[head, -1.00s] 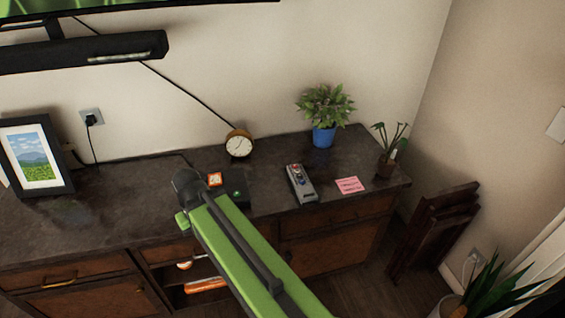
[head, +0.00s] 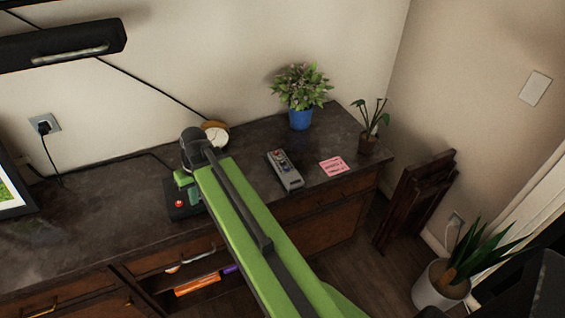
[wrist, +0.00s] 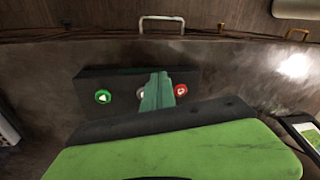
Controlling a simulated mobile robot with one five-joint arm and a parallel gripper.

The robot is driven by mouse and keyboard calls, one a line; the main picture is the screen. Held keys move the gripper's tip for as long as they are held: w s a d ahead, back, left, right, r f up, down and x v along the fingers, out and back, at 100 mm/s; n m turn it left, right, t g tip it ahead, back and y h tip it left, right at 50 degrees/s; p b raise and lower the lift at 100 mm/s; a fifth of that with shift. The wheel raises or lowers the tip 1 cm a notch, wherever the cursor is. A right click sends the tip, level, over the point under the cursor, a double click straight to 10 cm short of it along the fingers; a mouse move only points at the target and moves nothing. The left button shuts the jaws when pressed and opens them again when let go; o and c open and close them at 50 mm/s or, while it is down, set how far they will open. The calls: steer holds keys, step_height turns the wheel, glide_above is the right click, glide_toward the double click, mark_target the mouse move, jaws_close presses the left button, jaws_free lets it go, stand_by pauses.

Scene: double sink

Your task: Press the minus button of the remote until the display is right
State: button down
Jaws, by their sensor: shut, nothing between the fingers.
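The grey remote (head: 285,171) lies on the dark dresser top, right of my arm in the head view. Its buttons are too small to read there. A black button box (head: 184,212) lies left of it, partly covered by my arm; its red button shows (head: 179,203). The wrist view shows this box (wrist: 92,82) with a green triangle button (wrist: 103,96), a red button (wrist: 181,90) and a pale button mostly hidden between them. My gripper (wrist: 158,82) is shut and empty, in front of the box's middle. I cannot tell whether it touches. No display is readable now.
A pink note (head: 333,167) lies right of the remote. Potted plants stand behind (head: 300,103) and at the right end (head: 368,131). A clock (head: 216,131) is partly behind my arm. An open drawer (head: 205,277) holds several things.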

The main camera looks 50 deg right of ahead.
steer(key=d+r+m+t+y, duration=0.1)
steer(key=d+t, duration=0.1)
steer(key=d, duration=0.8)
steer(key=d+r+m+t, duration=0.2)
steer(key=d, duration=0.8)
step_height(320, 180, up, 4)
steer(key=f+m+t, duration=0.1)
steer(key=m+t, duration=0.1)
steer(key=t, duration=0.2)
glide_above(285, 163)
steer(key=shift+r+h, duration=0.25)
steer(key=shift+h, duration=0.15)
steer(key=shift+f, duration=0.1)
step_height(285, 163, down, 9)
steer(key=b, duration=0.9)
steer(key=shift+f+b, duration=0.2)
steer(key=shift+b, duration=0.2)
